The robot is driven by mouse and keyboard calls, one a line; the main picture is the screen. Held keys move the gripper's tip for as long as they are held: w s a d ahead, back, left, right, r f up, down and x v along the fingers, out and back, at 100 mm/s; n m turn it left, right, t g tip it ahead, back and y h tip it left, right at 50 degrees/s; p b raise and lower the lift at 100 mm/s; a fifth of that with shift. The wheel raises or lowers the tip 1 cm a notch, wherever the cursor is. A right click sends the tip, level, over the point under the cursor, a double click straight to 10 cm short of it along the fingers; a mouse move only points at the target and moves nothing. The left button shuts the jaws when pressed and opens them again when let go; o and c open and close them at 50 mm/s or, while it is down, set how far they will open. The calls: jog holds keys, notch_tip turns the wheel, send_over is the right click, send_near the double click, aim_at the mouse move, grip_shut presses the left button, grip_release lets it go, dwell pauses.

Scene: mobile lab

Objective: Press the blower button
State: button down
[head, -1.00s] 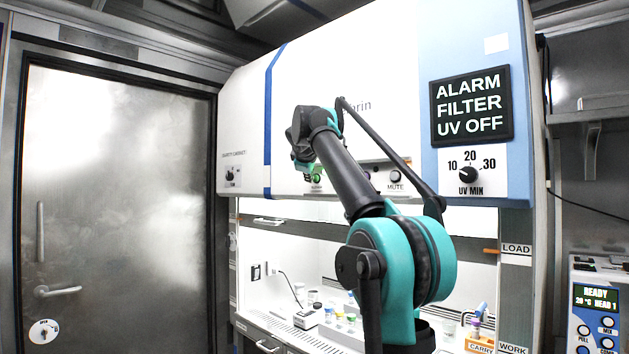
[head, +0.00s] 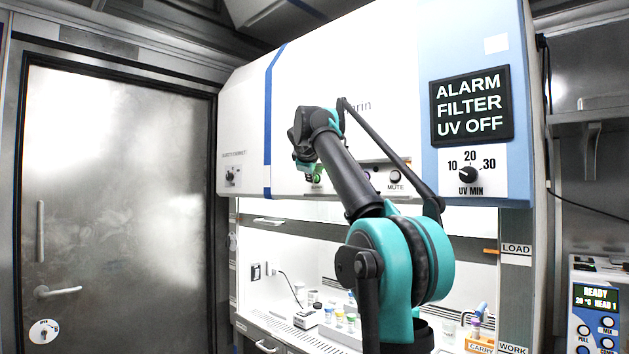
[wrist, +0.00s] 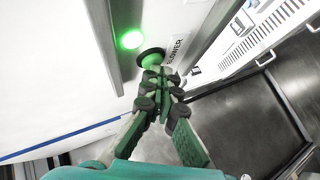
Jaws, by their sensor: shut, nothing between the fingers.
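The blower button is a green round cap in a dark ring (wrist: 151,58) beside the label BLOWER in the wrist view. A round lamp (wrist: 132,40) next to it glows bright green. My gripper (wrist: 160,74) is shut and empty, its fingertips overlapping the edge of the button. I cannot tell whether they press it or only touch it. In the head view my arm reaches up to the cabinet's front panel (head: 240,130), and a bit of green (head: 317,178) shows just beside my wrist; my fingertips are hidden there.
A UV MIN dial (head: 467,174) and a display reading ALARM FILTER UV OFF (head: 471,106) are farther right. The lit work space below holds small tubes. A metal door (head: 115,200) stands at left.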

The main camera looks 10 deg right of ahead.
jog(key=shift+w+d, duration=0.1)
jog(key=shift+d, duration=0.1)
jog(key=shift+a, duration=0.1)
dwell(0.4)
jog(key=shift+s+a, duration=0.55)
jog(key=shift+a, duration=0.15)
jog(key=s+a, duration=0.1)
jog(key=a, duration=0.1)
jog(key=s+a, duration=0.2)
dwell(0.4)
dwell(0.6)
